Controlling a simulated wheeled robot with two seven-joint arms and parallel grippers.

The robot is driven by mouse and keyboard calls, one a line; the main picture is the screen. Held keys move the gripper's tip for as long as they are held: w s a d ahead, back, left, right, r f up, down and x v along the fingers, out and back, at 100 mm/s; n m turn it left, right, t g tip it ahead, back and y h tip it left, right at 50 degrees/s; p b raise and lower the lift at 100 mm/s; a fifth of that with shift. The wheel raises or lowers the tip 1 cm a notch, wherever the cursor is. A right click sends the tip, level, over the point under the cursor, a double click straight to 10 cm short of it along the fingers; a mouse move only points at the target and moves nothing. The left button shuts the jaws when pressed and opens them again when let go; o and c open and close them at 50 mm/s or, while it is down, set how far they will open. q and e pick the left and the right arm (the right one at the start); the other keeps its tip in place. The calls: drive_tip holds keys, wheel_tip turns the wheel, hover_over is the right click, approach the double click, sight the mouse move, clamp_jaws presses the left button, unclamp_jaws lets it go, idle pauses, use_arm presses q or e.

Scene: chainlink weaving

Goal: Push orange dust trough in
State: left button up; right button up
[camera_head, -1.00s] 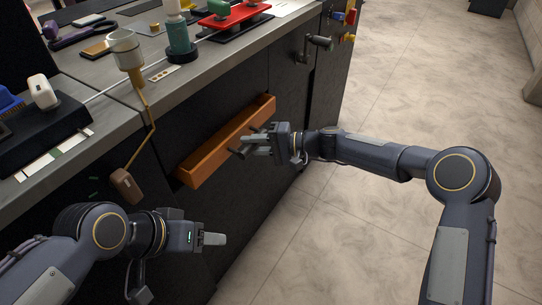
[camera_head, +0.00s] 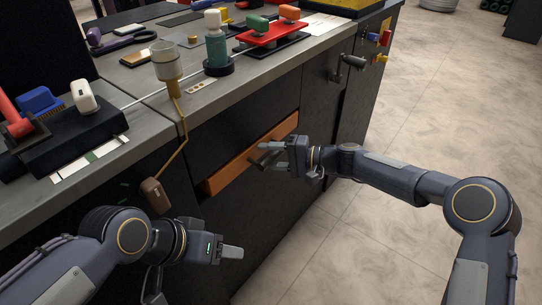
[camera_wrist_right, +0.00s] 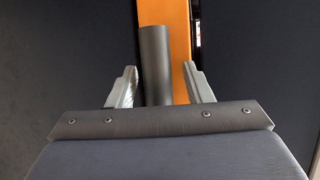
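The orange dust trough (camera_head: 236,168) is a long bar on the dark front of the bench, with part of it standing out from the panel. In the right wrist view its orange face (camera_wrist_right: 178,50) runs upright behind a dark grey cylinder (camera_wrist_right: 154,65). My right gripper (camera_head: 268,154) is at the trough's front, its fingers (camera_wrist_right: 160,88) apart on either side of the cylinder. A gap shows on the right side; contact on the left is unclear. My left gripper (camera_head: 232,252) is low in front of the bench, away from the trough; its finger gap is hidden.
A brown block (camera_head: 156,196) hangs on a cord from a funnel cup (camera_head: 167,60) at the bench edge, left of the trough. A grey handle (camera_head: 351,63) juts from the front at right. The bench top holds a green bottle (camera_head: 216,45) and other items.

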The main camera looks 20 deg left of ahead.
drive_tip(key=shift+w+d+r+p, duration=0.1)
drive_tip(key=shift+d+r+p, duration=0.1)
drive_tip(key=shift+d, duration=1.1)
drive_tip(key=shift+w+d+r+p, duration=0.1)
drive_tip(key=shift+d+r, duration=0.15)
drive_tip(key=shift+d, duration=1)
drive_tip(key=shift+w+d+r+p, duration=0.1)
drive_tip(key=shift+d+r+p, duration=0.1)
drive_tip(key=shift+d, duration=1.1)
